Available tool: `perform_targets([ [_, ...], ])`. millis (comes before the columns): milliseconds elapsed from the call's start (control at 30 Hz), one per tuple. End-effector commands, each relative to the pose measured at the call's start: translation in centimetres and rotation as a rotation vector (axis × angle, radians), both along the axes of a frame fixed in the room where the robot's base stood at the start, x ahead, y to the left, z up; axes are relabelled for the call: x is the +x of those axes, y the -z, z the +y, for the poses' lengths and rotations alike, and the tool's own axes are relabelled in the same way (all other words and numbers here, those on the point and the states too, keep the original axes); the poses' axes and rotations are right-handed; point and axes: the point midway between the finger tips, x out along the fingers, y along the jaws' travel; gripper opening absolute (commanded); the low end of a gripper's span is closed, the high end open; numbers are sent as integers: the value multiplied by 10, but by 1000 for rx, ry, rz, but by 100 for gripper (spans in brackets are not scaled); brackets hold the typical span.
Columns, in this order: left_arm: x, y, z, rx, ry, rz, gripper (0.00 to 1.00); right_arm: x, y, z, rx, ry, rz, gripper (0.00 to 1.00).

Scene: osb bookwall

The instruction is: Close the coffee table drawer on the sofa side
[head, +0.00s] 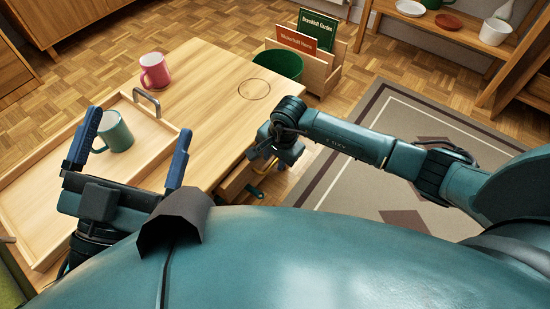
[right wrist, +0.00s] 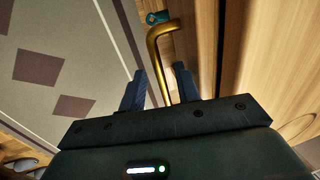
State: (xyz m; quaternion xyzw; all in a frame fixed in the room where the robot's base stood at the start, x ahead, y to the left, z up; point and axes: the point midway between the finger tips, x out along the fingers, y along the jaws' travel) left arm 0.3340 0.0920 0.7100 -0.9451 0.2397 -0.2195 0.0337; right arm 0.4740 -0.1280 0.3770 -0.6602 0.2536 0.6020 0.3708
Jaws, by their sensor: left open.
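The wooden coffee table (head: 205,85) fills the left middle of the head view. Its drawer (head: 235,182) stands out a little from under the table edge, beside my right gripper. In the right wrist view a brass handle (right wrist: 158,40) sits on the wooden drawer front (right wrist: 206,45), with a dark gap behind that front. My right gripper (right wrist: 160,80) has its fingers apart, and the handle shows between and beyond them; contact cannot be told. In the head view my right gripper's fingers are mostly hidden. My left gripper (head: 140,123) is open above the tray, around the line of sight to a green mug (head: 116,136).
A wooden tray (head: 50,145) with a metal handle lies on the table. A pink mug (head: 155,72) stands behind it. A crate (head: 318,72) with books and a green bowl (head: 280,64) are past the far end. A patterned rug (head: 335,195) lies right of the table.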

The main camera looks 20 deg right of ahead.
Motion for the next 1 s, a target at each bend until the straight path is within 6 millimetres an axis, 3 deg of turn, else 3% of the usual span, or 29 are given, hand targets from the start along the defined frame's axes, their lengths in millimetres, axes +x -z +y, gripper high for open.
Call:
perform_targets([
  [167, 0, 0, 0, 1, 0, 0, 100, 0, 0, 0, 0, 0, 0, 31],
  [533, 0, 0, 0, 0, -1, 0, 100, 0, 0, 0, 0, 1, 0, 1],
  [1000, 0, 0, 0, 0, -1, 1, 100, 0, 0, 0, 0, 1, 0, 0],
])
